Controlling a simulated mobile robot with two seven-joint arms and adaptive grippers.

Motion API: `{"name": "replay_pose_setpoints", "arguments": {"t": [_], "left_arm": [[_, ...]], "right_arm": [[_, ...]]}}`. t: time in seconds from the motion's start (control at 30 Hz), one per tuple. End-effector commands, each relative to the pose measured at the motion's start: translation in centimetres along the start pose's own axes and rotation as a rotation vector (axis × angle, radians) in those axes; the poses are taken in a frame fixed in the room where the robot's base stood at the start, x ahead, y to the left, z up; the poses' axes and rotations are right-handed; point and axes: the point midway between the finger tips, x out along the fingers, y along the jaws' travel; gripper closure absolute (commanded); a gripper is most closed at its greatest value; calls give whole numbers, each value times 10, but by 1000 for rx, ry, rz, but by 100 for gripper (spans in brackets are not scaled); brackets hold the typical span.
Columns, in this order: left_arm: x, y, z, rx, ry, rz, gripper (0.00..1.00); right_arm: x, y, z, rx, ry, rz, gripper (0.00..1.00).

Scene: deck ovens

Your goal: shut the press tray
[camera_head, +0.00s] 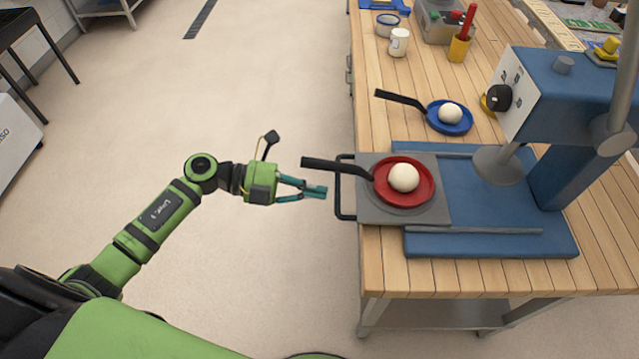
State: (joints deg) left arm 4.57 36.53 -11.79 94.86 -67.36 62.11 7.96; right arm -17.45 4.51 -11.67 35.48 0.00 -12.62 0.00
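The grey press tray (440,216) is slid out to the left from the blue press (575,120), over the table's left edge. Its dark bar handle (340,205) sticks out past the edge. A red pan (427,188) with a white dough ball (404,177) sits on the tray, its black handle pointing left. My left gripper (316,192) is just left of the tray handle, apart from it. Its teal fingertips come together with nothing visible between them. My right gripper is not in view.
A blue pan (462,127) with another dough ball lies behind the press base. A white mug (399,42), a bowl (387,24) and a yellow cup (459,48) stand farther back on the wooden table (376,275).

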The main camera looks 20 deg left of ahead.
Motion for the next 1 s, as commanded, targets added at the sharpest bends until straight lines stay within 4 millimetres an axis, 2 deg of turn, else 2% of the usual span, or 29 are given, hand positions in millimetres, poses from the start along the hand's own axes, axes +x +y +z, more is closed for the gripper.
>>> {"name": "replay_pose_setpoints", "arguments": {"t": [0.13,0.57,0.9,1.0], "left_arm": [[10,0,0,-1,-1,0,100],[16,-1,0,1,0,0,100],[85,-16,0,1,1,-1,100],[96,-18,0,0,0,0,100]], "right_arm": [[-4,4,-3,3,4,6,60],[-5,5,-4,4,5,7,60],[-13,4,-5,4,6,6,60],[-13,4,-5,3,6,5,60]]}}
